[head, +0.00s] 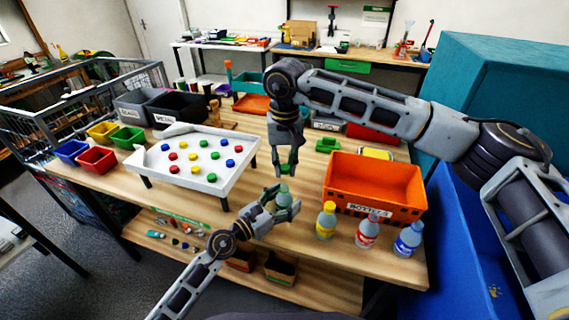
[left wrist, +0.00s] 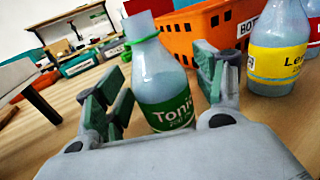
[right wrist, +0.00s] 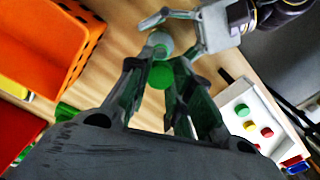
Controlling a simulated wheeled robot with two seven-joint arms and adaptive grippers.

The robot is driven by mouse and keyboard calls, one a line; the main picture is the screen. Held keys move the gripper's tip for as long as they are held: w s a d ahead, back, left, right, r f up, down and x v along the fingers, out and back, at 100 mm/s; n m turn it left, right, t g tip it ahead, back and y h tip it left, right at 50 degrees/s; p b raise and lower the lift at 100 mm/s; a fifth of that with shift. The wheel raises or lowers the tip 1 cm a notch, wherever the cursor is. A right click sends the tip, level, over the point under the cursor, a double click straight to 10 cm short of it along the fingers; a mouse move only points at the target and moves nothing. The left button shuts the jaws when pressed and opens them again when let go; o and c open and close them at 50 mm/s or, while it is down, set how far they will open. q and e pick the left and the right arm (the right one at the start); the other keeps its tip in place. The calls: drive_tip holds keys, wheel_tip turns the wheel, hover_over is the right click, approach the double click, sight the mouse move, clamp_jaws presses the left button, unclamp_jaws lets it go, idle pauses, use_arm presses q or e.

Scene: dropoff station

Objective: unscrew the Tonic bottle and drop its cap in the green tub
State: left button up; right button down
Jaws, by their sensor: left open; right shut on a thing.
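The Tonic bottle (head: 284,198) stands upright on the table, and its green label (left wrist: 168,115) shows in the left wrist view. Its neck has a green ring and no cap on top. My left gripper (head: 285,203) is open, with its fingers on either side of the bottle. My right gripper (head: 286,170) points down above the bottle, shut on the green cap (right wrist: 160,75), which is apart from the neck. The green tub (head: 127,141) stands at the left of the table, beside the red, blue and yellow tubs.
A white tray (head: 163,185) with several coloured caps stands between the bottle and the tubs. An orange crate (head: 374,188) is to the right. Yellow (head: 326,222), red (head: 367,231) and blue (head: 408,239) bottles stand in front of it. Dark bins (head: 178,107) stand behind the tubs.

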use_arm(q)
drive_tip(key=shift+s+a, duration=0.1)
drive_tip(key=shift+a, duration=0.05)
drive_tip(key=shift+v, duration=5.85)
drive_tip(key=shift+s, duration=0.1)
